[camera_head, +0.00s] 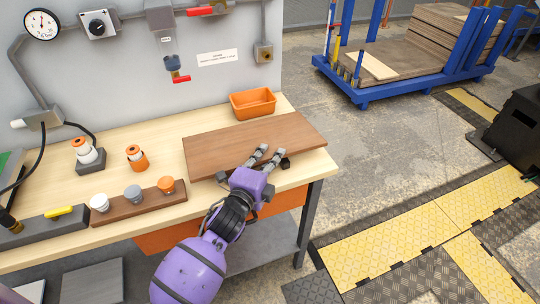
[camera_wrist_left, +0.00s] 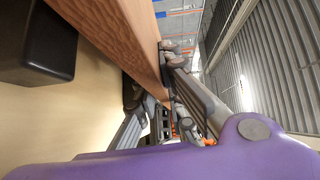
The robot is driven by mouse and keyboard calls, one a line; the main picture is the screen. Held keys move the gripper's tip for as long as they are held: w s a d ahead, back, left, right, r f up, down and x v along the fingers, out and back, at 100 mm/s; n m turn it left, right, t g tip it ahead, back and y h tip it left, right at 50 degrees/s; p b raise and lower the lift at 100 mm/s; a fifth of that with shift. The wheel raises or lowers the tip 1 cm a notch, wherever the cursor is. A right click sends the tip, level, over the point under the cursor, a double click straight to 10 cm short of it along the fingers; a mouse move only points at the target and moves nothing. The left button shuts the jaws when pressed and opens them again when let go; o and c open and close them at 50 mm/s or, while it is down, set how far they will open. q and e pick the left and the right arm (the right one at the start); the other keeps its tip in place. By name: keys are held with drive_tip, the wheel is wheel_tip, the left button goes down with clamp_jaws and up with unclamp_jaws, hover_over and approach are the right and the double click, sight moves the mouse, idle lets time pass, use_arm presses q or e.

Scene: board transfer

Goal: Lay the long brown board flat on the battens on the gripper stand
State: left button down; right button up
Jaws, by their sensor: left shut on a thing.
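The long brown board (camera_head: 235,143) is roughly level over the right part of the light wooden bench. My left gripper (camera_head: 266,154) is at its front edge, shut on it, with the purple arm reaching from below. In the left wrist view the board (camera_wrist_left: 120,35) runs between the fingers (camera_wrist_left: 155,105). A black block (camera_head: 285,163) shows at the front edge of the board; a black block (camera_wrist_left: 38,40) also shows beside the board in the wrist view. I cannot tell whether the board touches it. Battens and a gripper stand cannot be made out. My right gripper is not in view.
An orange bin (camera_head: 253,103) stands behind the board. A brown holder (camera_head: 139,203) with several capped pieces lies left of it, near orange-and-white parts (camera_head: 136,157). A blue cart (camera_head: 400,75) with stacked boards stands upper right.

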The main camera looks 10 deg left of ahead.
use_arm(q)
drive_tip(key=c, duration=1.8)
unclamp_jaws()
drive_tip(key=shift+o, duration=0.2)
drive_tip(key=shift+f, duration=0.1)
drive_tip(key=shift+o, duration=0.2)
drive_tip(key=shift+f, duration=0.15)
